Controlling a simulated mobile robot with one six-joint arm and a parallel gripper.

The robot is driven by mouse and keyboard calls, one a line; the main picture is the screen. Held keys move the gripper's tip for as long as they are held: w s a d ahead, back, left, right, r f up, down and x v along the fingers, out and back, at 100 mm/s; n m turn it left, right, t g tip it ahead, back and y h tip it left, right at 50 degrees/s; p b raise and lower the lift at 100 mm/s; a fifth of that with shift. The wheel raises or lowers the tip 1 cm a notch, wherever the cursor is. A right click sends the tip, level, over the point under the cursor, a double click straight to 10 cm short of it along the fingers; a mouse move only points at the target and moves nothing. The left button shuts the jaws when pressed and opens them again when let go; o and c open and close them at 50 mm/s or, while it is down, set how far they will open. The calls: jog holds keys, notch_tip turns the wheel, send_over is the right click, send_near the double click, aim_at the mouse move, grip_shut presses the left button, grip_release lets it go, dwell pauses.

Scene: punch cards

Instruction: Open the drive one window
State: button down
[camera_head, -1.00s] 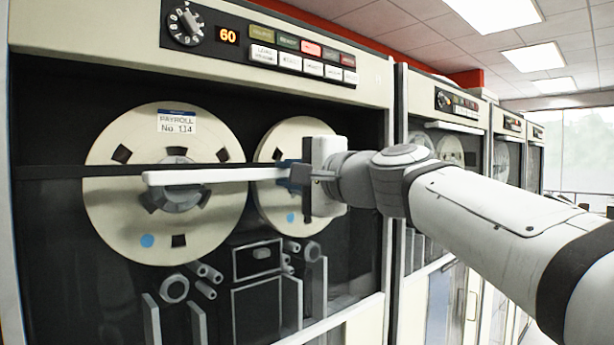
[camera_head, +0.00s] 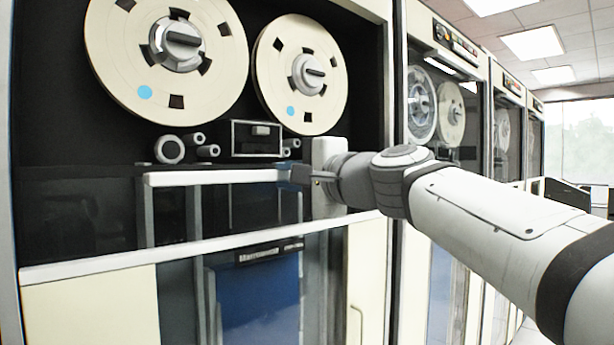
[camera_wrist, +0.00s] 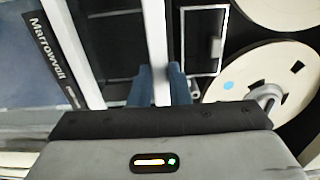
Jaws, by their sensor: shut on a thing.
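The window of drive one is a dark, see-through pane (camera_head: 85,215) in the nearest cabinet. Its top edge lies below both tape reels, about level with the small rollers' lower side. A long white handle bar (camera_head: 215,177) runs across the pane near its top. My gripper (camera_head: 298,174) is shut on the bar near its right end. In the wrist view, the bar (camera_wrist: 156,40) passes between the two blue-grey fingers of my gripper (camera_wrist: 161,84). The left reel (camera_head: 170,85) and right reel (camera_head: 322,100) stand uncovered above the pane.
A white rail (camera_head: 90,262) crosses the cabinet below the window, with a lower panel showing a blue unit (camera_head: 255,295) behind glass. More tape drives (camera_head: 450,110) stand in a row to the right. My arm spans the right side.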

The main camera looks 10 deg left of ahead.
notch_tip(320, 180, down, 8)
jog(key=b, duration=0.6)
jog(key=c, duration=1.4)
grip_release()
jog(key=shift+o, duration=0.2)
jog(key=shift+d, duration=0.1)
jog(key=v, duration=0.7)
jog(key=shift+s+d, duration=0.25)
jog(key=shift+d, duration=0.05)
jog(key=shift+p, duration=0.3)
